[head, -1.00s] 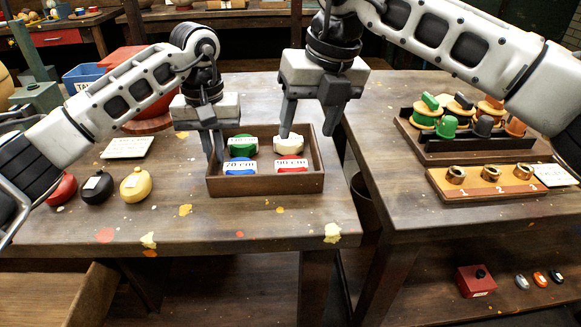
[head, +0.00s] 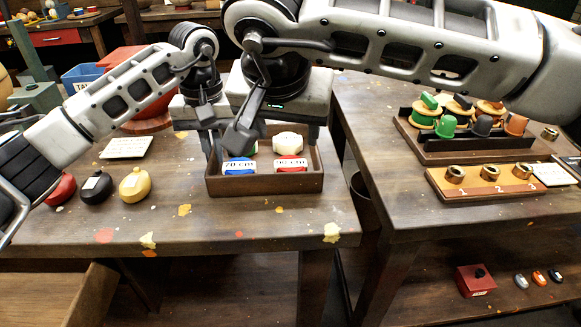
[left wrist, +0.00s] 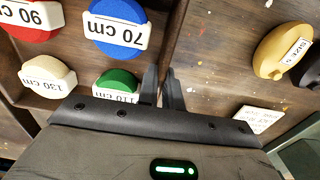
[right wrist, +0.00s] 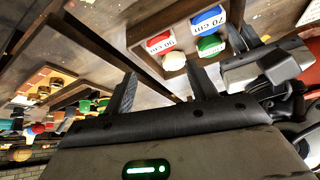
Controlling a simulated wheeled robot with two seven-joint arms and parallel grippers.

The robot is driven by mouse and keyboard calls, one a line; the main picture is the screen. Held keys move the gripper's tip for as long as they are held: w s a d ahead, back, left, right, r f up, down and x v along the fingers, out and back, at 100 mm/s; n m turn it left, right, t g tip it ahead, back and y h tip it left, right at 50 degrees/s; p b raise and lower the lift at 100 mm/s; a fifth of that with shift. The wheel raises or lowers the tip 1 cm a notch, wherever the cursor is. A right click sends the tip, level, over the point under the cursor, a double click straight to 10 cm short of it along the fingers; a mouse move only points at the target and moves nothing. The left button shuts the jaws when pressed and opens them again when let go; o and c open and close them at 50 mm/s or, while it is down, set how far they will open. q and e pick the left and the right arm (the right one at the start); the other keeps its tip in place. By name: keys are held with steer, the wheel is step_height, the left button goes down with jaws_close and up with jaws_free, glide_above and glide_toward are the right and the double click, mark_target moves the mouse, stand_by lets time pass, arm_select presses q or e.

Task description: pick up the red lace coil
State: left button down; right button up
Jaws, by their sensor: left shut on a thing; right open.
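The red lace coil (head: 291,170), labelled 90 cm, lies in the front right part of a dark wooden tray (head: 265,188). It also shows in the left wrist view (left wrist: 32,33) and right wrist view (right wrist: 157,39). The blue coil (head: 240,171) lies left of it, the white coil (head: 288,144) behind it. My left gripper (left wrist: 162,72) is shut on the tray's left wall. My right gripper (head: 277,140) is open and empty above the tray's back part, apart from the red coil.
A second table at right bears a rack of spools (head: 450,150) and a numbered board (head: 490,182). The table front is clear.

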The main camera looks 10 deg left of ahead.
mark_target(290, 163)
steer(key=shift+n, duration=0.4)
steer(key=x, duration=1.2)
steer(key=shift+w+a, duration=0.1)
steer(key=shift+r, duration=0.1)
steer(key=c, duration=0.6)
